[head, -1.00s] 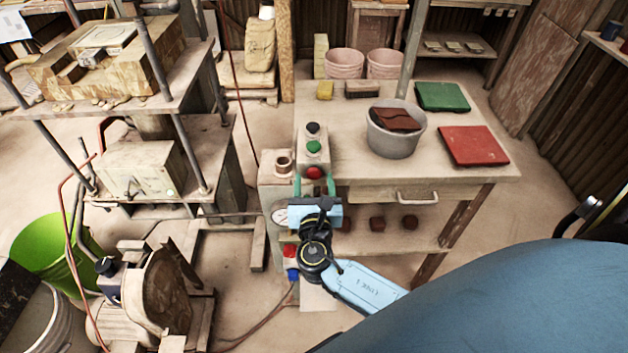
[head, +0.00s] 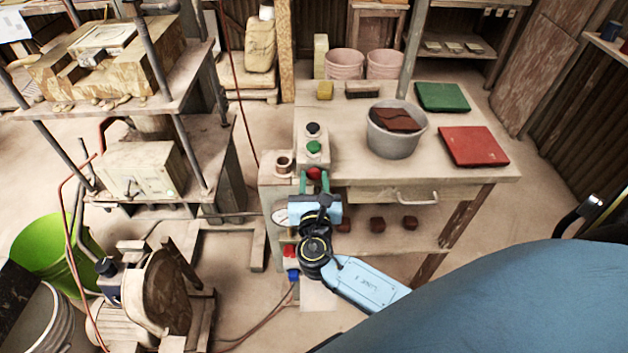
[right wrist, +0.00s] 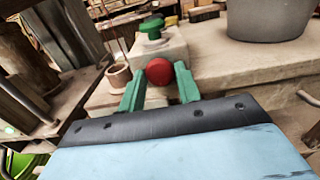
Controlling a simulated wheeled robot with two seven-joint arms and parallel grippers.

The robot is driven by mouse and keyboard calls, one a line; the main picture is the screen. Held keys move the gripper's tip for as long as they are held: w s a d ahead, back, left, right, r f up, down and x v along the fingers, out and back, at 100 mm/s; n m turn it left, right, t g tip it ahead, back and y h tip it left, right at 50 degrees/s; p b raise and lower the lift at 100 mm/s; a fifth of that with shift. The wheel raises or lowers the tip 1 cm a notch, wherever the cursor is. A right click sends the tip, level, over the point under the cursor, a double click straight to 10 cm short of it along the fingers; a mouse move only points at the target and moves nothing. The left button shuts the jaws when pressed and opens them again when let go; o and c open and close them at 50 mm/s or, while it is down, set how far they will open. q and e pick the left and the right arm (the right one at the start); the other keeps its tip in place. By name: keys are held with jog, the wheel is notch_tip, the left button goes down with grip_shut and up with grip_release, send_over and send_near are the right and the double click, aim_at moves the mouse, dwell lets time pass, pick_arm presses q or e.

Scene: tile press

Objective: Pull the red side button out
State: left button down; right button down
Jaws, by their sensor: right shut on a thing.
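The red side button (head: 314,173) is on the front of a small control box (head: 312,146) at the table's near left corner. In the right wrist view it shows as a round red knob (right wrist: 159,71) between two green fingers. My right gripper (head: 314,180) is shut on the red button, one finger at each side of it. A green button (head: 314,147) and a black button (head: 312,128) sit on top of the same box. My left gripper is not in view.
A grey bucket (head: 396,140) with brown pieces stands on the table, with a green tile (head: 442,96) and a red tile (head: 473,146) to its right. The press (head: 140,170) stands at left. A drawer handle (head: 417,198) juts out right of my gripper.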

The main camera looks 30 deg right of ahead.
jog(key=shift+s+a+p, duration=0.35)
jog(key=shift+s, duration=0.25)
jog(key=shift+f, duration=0.1)
jog(key=c, duration=1)
grip_release()
jog(key=shift+o, duration=0.2)
jog(key=v, duration=1.3)
jog(key=shift+s, duration=0.25)
